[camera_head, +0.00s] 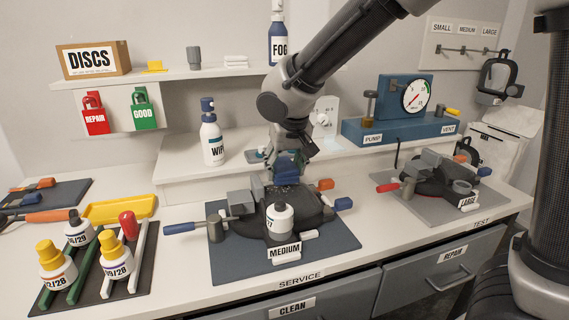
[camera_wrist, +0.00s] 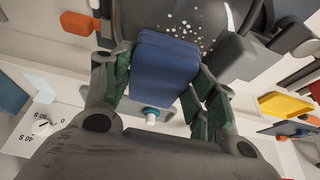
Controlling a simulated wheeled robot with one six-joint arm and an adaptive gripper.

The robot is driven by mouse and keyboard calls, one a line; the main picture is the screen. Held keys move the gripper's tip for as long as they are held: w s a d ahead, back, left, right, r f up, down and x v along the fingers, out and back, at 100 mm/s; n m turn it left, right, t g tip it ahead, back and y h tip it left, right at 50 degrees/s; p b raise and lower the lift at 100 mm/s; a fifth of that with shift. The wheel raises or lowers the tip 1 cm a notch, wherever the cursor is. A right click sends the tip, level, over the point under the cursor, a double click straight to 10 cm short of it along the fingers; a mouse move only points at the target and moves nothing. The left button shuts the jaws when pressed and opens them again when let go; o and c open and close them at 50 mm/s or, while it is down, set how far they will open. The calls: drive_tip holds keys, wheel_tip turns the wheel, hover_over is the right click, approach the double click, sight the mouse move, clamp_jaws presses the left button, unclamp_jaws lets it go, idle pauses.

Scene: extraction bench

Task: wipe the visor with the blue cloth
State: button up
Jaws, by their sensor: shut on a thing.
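The blue cloth (camera_wrist: 165,68) is a folded, pad-like block between the green-lined fingers of my gripper (camera_wrist: 163,75), which is shut on it. In the head view the cloth (camera_head: 287,174) sits low in my gripper (camera_head: 287,163), at the dark mask (camera_head: 312,207) on the service mat. The visor (camera_wrist: 226,14) is a dark curved surface at the top of the wrist view, with white specks (camera_wrist: 186,27) beside the cloth's edge. I cannot tell whether the cloth touches the visor. In the head view my gripper and the cloth hide part of the mask.
The WIPE bottle (camera_head: 212,143) and the gauge box (camera_head: 400,127) stand behind. A second mask (camera_head: 437,178) is clamped at right.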

drive_tip(key=shift+f, duration=0.7)
